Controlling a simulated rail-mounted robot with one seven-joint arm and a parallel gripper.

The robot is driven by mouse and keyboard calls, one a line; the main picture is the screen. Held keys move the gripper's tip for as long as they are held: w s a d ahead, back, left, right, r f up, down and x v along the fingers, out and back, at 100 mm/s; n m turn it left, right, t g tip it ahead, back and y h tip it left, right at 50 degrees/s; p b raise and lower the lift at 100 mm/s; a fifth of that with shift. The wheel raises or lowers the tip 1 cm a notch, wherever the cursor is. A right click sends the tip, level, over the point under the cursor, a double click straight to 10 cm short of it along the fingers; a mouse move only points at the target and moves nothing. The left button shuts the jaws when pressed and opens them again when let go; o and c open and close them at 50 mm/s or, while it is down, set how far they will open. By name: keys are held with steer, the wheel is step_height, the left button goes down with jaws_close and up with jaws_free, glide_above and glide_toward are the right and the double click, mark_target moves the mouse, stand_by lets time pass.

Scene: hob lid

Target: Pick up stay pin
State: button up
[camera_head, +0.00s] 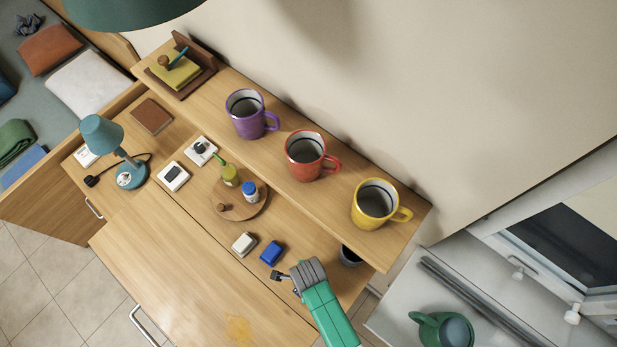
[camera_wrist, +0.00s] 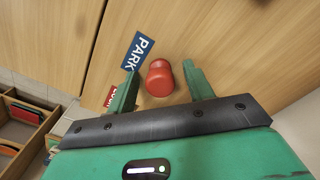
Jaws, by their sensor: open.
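A red, round-topped knob (camera_wrist: 159,78), which looks like the stay pin, stands out from a wooden surface in the wrist view. My gripper (camera_wrist: 160,72) is open, with one green finger to the left of the knob and one to the right. Gaps show between the knob and both fingers. How deep the fingers reach beside it is hard to tell. In the head view my gripper (camera_head: 285,283) is at the lower middle, over the wooden worktop, and the red knob cannot be made out there.
A blue PARK label (camera_wrist: 138,51) and a partly hidden red label (camera_wrist: 110,97) lie beside the knob. A blue block (camera_head: 271,253) and a white block (camera_head: 244,243) sit near my gripper. A shelf (camera_head: 335,233) with several mugs overhangs the right side.

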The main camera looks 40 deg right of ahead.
steer(key=c, duration=1)
step_height(320, 180, up, 10)
steer(key=shift+f+p, duration=0.1)
steer(key=shift+p, duration=1)
